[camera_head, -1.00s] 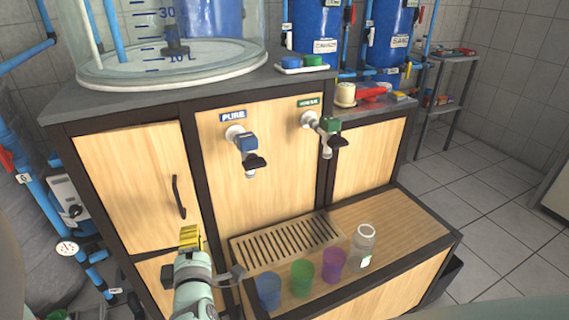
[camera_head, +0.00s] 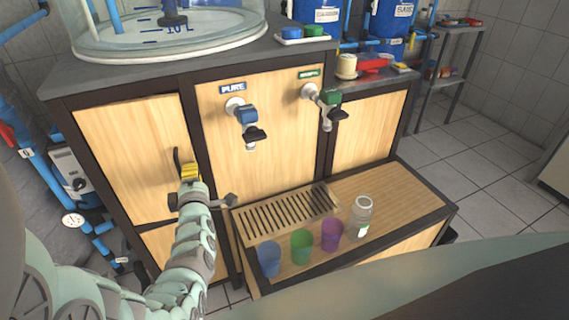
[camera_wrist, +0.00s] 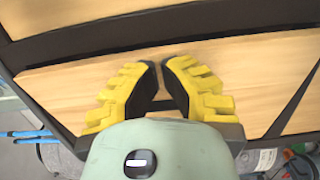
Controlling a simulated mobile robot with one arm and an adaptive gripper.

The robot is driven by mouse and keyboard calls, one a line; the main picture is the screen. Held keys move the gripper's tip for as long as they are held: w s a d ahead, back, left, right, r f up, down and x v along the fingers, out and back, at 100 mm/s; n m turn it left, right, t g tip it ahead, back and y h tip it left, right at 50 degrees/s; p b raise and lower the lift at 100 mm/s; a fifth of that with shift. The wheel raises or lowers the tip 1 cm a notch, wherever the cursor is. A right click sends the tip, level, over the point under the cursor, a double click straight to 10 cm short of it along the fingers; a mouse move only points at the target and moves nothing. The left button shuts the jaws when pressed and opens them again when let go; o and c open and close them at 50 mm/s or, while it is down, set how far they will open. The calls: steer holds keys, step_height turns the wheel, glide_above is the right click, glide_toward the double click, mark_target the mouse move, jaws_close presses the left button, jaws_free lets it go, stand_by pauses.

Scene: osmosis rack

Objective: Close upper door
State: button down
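The upper door (camera_head: 135,150) is the light wood panel at the upper left of the cabinet in the head view. It looks almost flush with its dark frame; whether it stands slightly ajar I cannot tell. Its black handle (camera_head: 177,158) is near its right edge, partly covered by my gripper (camera_head: 189,172). My yellow-fingered gripper is in front of the door's right edge; contact is unclear. In the wrist view, the black fingertips of my gripper (camera_wrist: 161,66) are close together before a dark frame bar and wood panels. No handle shows between them.
A slatted ledge (camera_head: 390,189) juts out to the right of my arm. Two taps (camera_head: 245,114) (camera_head: 329,98) protrude above. Blue pipes run at left.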

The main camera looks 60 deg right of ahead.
steer(key=shift+x, duration=0.85)
steer(key=shift+s+d, duration=0.1)
steer(key=shift+f, duration=0.1)
steer(key=b+x, duration=0.2)
steer(key=b, duration=0.6)
